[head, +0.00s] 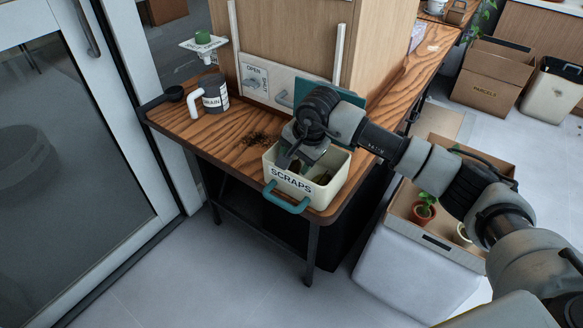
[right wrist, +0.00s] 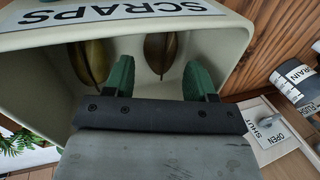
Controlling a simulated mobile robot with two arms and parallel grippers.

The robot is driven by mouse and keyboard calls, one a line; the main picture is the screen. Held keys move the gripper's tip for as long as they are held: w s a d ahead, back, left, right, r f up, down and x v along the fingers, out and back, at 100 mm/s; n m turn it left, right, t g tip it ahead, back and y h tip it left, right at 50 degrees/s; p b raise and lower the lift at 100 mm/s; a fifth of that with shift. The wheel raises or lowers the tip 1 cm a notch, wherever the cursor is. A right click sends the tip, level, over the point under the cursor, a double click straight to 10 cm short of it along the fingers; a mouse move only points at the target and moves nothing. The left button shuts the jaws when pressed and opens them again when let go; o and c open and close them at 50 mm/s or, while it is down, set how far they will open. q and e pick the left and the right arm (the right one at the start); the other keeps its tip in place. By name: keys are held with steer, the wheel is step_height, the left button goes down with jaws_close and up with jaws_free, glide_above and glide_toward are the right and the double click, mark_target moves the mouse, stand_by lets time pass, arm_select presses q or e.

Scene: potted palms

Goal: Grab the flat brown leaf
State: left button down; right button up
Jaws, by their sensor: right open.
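The cream scraps bin (head: 330,190) stands on the wooden counter, and its inner wall (right wrist: 40,75) fills much of the right wrist view. Two brown leaves lie inside it. One leaf (right wrist: 160,52) shows between my fingertips, beyond them. The other leaf (right wrist: 88,60) lies to the left, partly hidden by the gripper. I cannot tell for sure which is the flat one. My right gripper (right wrist: 160,80) is open and empty, pointing into the bin with green fingers apart. In the head view the right gripper (head: 297,158) is over the bin's mouth. My left gripper is out of view.
Dark crumbs (head: 260,139) lie beside the bin on the wooden counter (head: 200,128).

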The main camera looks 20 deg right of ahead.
mark_target(294, 169)
steer(key=x, duration=0.3)
steer(key=shift+f, duration=0.1)
steer(key=shift+f, duration=0.1)
steer(key=shift+c, duration=0.3)
steer(key=shift+s, duration=0.1)
steer(key=c, duration=0.6)
